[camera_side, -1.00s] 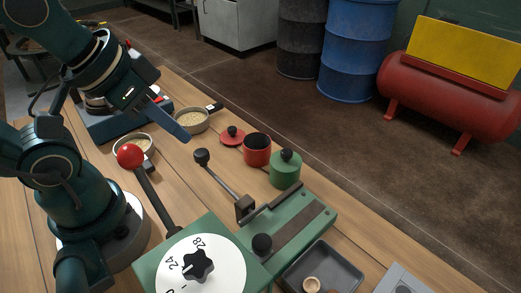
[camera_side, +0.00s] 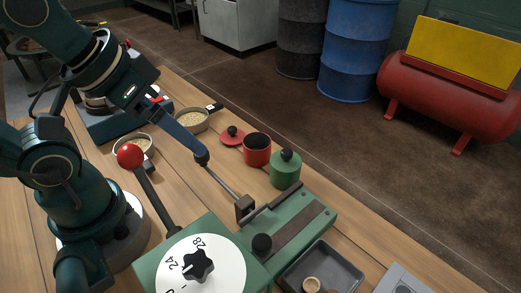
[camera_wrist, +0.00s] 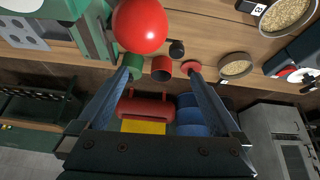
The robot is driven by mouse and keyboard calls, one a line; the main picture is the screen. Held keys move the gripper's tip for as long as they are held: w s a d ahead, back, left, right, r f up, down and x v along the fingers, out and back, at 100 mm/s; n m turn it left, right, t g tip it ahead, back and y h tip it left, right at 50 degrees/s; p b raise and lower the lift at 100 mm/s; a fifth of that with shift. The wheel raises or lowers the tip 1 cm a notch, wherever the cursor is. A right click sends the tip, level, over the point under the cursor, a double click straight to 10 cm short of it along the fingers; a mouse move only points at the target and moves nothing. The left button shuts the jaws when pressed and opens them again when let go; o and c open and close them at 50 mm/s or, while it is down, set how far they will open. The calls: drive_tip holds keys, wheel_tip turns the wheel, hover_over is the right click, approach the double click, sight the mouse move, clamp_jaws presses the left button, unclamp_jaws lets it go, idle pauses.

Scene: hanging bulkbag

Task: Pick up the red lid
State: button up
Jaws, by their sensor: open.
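The red lid (camera_side: 232,136) with a dark knob lies flat on the wooden bench, beside the open red pot (camera_side: 257,150). In the wrist view the red lid (camera_wrist: 191,66) shows close to the right fingertip, and the red pot (camera_wrist: 161,69) shows between the fingertips. My gripper (camera_side: 204,158) is open and empty, its blue fingers pointing down and right over the bench, left of the lid in the side view. The wrist view shows the spread fingers of my gripper (camera_wrist: 159,73). I see no contact with the lid.
A green lidded pot (camera_side: 285,172) stands right of the red pot. A grain-filled pan (camera_side: 192,119) is left of the lid. A lever with a black knob and a green press (camera_side: 300,225) stand in front. A red ball-ended lever (camera_side: 130,156) rises nearer my arm.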

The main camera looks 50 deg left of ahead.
drive_tip(key=w+a+r+n, duration=0.1)
drive_tip(key=w+r+n, duration=0.4)
drive_tip(key=n, duration=0.7)
drive_tip(key=n+g, duration=0.5)
drive_tip(key=n, duration=0.9)
hover_over(232, 128)
drive_tip(key=d, duration=0.1)
wheel_tip(232, 128, down, 12)
drive_tip(key=f, duration=0.1)
drive_tip(key=a+f, duration=0.1)
drive_tip(key=f, duration=0.1)
drive_tip(key=shift+f+g, duration=0.15)
drive_tip(key=shift+g, duration=0.15)
drive_tip(key=shift+f, duration=2.5)
